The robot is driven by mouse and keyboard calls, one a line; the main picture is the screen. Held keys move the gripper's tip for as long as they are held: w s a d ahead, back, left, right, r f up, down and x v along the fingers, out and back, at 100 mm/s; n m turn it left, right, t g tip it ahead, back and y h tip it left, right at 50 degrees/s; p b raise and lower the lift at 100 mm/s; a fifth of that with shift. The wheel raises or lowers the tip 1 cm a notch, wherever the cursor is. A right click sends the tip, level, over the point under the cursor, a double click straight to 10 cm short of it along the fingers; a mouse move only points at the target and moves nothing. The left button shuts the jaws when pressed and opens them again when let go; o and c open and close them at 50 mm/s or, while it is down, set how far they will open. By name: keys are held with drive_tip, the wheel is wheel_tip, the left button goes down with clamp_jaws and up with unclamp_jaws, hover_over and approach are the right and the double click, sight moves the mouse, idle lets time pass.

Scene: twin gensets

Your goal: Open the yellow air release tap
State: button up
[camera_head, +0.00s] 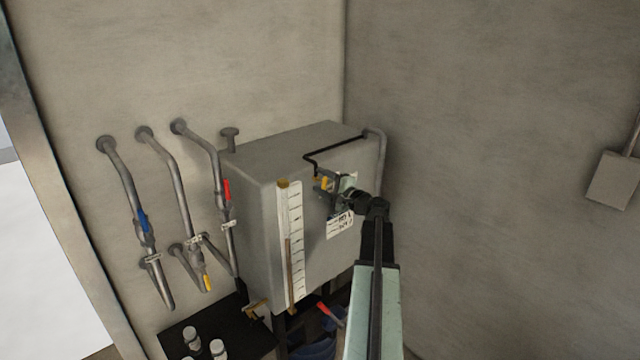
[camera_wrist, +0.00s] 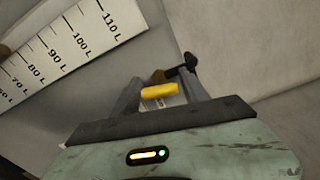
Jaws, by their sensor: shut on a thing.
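The yellow tap handle (camera_wrist: 159,91) sits between the fingers of my gripper (camera_wrist: 163,88) in the wrist view. The fingers are shut on it. In the head view the yellow handle (camera_head: 325,183) is small, at the front face of the grey tank, with my gripper (camera_head: 328,187) at it. A dark fitting (camera_wrist: 184,68) shows just beyond the fingertips in the wrist view. The tap's body is mostly hidden by my gripper, and I cannot tell how far the handle is turned.
The grey tank (camera_head: 262,200) carries a white litre scale (camera_head: 296,240) left of my gripper. Pipes with a blue handle (camera_head: 144,222), a red handle (camera_head: 227,189) and another yellow handle (camera_head: 208,283) line the left wall.

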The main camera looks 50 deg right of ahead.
drive_tip(key=shift+w+r+n, duration=0.1)
drive_tip(key=shift+n, duration=0.6)
drive_tip(key=o, duration=1.4)
drive_tip(key=shift+c, duration=0.2)
drive_tip(key=s, duration=0.7)
drive_tip(key=shift+s+a, duration=0.3)
drive_tip(key=shift+s, duration=0.1)
